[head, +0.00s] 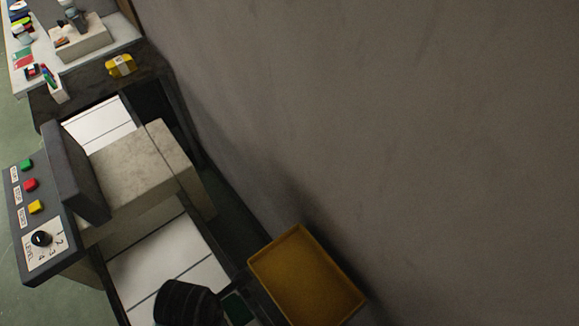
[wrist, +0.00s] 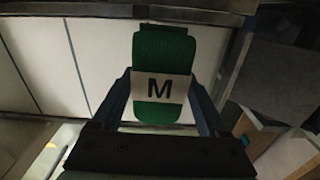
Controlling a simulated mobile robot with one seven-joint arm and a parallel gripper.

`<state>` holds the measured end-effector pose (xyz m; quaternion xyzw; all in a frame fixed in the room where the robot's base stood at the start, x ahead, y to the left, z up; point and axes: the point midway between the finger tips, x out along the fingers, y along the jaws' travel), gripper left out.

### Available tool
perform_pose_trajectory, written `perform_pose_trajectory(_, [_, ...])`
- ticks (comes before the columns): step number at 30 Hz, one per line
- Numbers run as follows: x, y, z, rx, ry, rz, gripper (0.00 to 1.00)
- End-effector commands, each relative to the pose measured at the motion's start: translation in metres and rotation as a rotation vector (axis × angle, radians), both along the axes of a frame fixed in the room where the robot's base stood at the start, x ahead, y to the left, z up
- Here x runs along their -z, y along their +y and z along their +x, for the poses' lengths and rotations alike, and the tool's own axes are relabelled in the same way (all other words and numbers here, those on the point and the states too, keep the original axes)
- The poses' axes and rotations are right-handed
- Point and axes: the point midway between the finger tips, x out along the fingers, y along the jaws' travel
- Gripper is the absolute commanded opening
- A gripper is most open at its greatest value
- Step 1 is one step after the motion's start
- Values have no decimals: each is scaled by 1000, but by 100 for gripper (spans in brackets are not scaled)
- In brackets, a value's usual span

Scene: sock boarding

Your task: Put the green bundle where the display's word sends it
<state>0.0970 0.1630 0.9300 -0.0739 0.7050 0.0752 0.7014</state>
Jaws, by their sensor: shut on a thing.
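The green bundle (wrist: 163,50) with a white band marked "M" sits between the two fingers of my gripper (wrist: 161,84) in the wrist view. The gripper is shut on it. White panels of the conveyor (wrist: 70,60) lie beyond it. In the head view a dark cylindrical part of my arm is at the bottom, and the bundle is not clearly seen there. A dark upright panel (head: 75,170), possibly the display, stands beside the machine housing (head: 150,165). No word is readable on it.
A control box (head: 40,220) has green, red and yellow buttons and a level knob. A yellow tray (head: 305,275) is at lower right and looks empty. A yellow bundle (head: 120,65) lies on a dark surface beyond the housing. A wall fills the right side.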

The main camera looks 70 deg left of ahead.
Motion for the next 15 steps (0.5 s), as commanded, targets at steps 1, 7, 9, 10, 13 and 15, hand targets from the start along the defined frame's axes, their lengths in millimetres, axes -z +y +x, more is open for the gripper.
perform_pose_trajectory(1, [-1, 0, 2, -16, -2, 1, 5])
perform_pose_trajectory(7, [-4, 10, 43, -21, -8, 2, 5])
perform_pose_trajectory(9, [-4, 14, 62, -20, -7, 2, 5])
perform_pose_trajectory(10, [-4, 16, 70, -20, -6, 0, 5])
perform_pose_trajectory(13, [-4, 22, 96, -21, -6, 1, 5])
perform_pose_trajectory(15, [-4, 26, 113, -20, -6, 1, 5])
